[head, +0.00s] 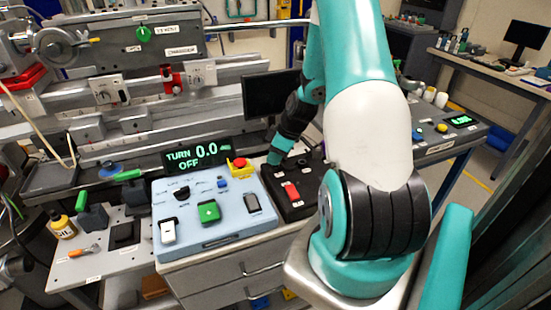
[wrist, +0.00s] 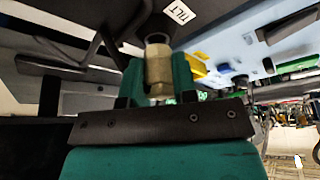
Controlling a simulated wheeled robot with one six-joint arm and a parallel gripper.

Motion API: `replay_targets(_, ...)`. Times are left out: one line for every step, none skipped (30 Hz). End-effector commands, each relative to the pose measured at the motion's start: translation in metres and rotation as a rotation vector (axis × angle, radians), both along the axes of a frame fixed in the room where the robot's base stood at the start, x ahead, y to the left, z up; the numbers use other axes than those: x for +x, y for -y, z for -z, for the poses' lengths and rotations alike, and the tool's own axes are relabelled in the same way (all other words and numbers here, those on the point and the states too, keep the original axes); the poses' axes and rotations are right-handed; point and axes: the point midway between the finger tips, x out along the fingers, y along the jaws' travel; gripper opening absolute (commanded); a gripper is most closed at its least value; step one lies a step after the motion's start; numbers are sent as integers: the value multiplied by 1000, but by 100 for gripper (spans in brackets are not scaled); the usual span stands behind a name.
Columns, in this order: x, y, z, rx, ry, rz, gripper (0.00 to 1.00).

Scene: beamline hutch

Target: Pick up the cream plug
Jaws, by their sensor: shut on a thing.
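The cream plug (wrist: 157,62) shows in the wrist view as a short pale cylinder between the two teal fingers of my gripper (wrist: 158,78). The fingers are shut on its sides. Its far end is close to a dark rounded part on the black surface; I cannot tell whether they touch. In the head view my gripper (head: 278,152) is low over the back of the black panel (head: 297,207), right of the green display. The plug cannot be made out there, hidden by my gripper and arm.
A blue control box (head: 237,232) with switches stands left of the black panel. A yellow-based red button (head: 240,165) is close to my gripper's left. A dark monitor (head: 270,95) stands behind.

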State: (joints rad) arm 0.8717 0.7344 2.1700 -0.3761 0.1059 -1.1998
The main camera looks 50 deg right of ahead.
Motion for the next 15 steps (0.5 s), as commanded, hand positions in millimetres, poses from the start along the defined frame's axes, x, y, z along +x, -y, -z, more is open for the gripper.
replay_targets(1, 1, -8, -4, 4, 1, 0)
replay_targets(1, 1, -13, -5, 4, 0, 0)
replay_targets(0, 1, -21, -5, 4, 0, 0)
replay_targets(1, 1, -29, -7, 6, 0, 0)
replay_targets(1, 1, -38, -8, 7, 0, 0)
replay_targets(1, 1, -50, -8, 7, 1, 0)
replay_targets(1, 1, -60, -9, 7, 0, 0)
replay_targets(1, 1, -69, -9, 7, 0, 0)
replay_targets(0, 1, -82, -9, 6, 1, 0)
replay_targets(1, 1, -92, -9, 7, 0, 0)
replay_targets(1, 1, -101, -9, 7, 0, 0)
replay_targets(0, 1, -113, -8, 7, 1, 0)
replay_targets(1, 1, -121, -9, 7, 0, 0)
replay_targets(0, 1, -129, -7, 5, 0, 0)
replay_targets(0, 1, -139, -7, 4, 1, 0)
